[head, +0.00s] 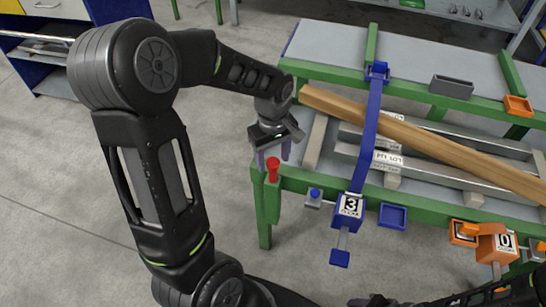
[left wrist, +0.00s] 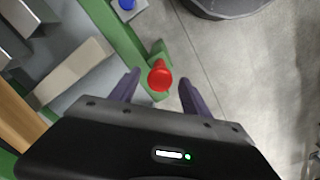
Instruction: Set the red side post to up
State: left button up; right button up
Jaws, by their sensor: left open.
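The red side post (head: 273,168) is a short red peg with a round head, at the green bracket on the table's near left corner. In the left wrist view, the red post (left wrist: 160,75) is seen from above, between the fingertips. My left gripper (head: 273,154) is open, with two purple fingers pointing down over that corner. In the left wrist view, the left gripper's fingers (left wrist: 159,82) stand either side of the post, with gaps on both sides. I cannot tell how far the fingertips are above it. My right gripper is not seen.
The green-framed table (head: 262,195) carries a long wooden beam (head: 430,143) and metal bars. A blue arm (head: 369,130) with a counter marked 3 (head: 349,207), a blue knob (head: 315,194) and an orange unit (head: 497,247) line the front. Open floor lies left.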

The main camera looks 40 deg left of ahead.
pick_arm(q)
grip_shut()
dwell(0.6)
dwell(0.8)
